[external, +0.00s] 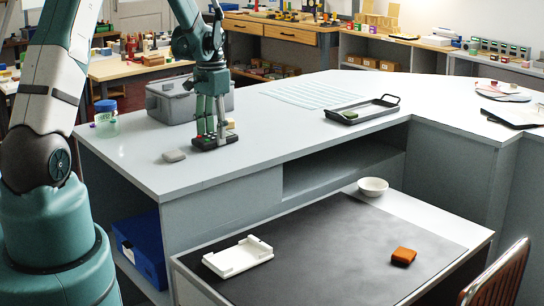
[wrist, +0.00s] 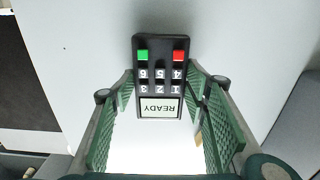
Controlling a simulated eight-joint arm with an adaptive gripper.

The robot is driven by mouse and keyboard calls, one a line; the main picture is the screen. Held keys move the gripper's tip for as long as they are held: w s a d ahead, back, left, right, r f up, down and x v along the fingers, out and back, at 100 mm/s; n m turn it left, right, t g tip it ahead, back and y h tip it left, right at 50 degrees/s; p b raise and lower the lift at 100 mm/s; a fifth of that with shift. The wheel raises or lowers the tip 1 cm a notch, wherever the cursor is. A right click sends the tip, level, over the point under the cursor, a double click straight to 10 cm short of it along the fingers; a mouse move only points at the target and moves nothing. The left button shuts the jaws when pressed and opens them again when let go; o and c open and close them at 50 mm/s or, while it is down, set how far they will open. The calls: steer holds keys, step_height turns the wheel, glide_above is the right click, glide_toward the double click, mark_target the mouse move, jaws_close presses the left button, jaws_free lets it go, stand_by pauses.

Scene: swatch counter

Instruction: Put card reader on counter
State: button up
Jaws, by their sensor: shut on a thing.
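The card reader (wrist: 161,75) is a dark device with number keys, a green key, a red key and a screen reading READY. In the wrist view it lies between the two green fingers of my gripper (wrist: 160,115), which is shut on it. In the external view my gripper (external: 209,136) points down over the grey counter (external: 290,135), with the card reader (external: 207,146) at its fingertips. The reader is at or just above the counter surface; I cannot tell whether it touches.
A grey stone-like block (external: 173,156) lies left of the reader. A grey bin (external: 173,104) and a blue-lidded jar (external: 106,122) stand behind. A black tray (external: 364,109) is to the right. A lower desk holds a white holder (external: 238,257), a bowl (external: 373,187) and an orange block (external: 403,256).

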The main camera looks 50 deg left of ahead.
mark_target(213, 137)
steer(key=shift+f, duration=0.15)
steer(key=o, duration=1)
steer(key=shift+r, duration=6.15)
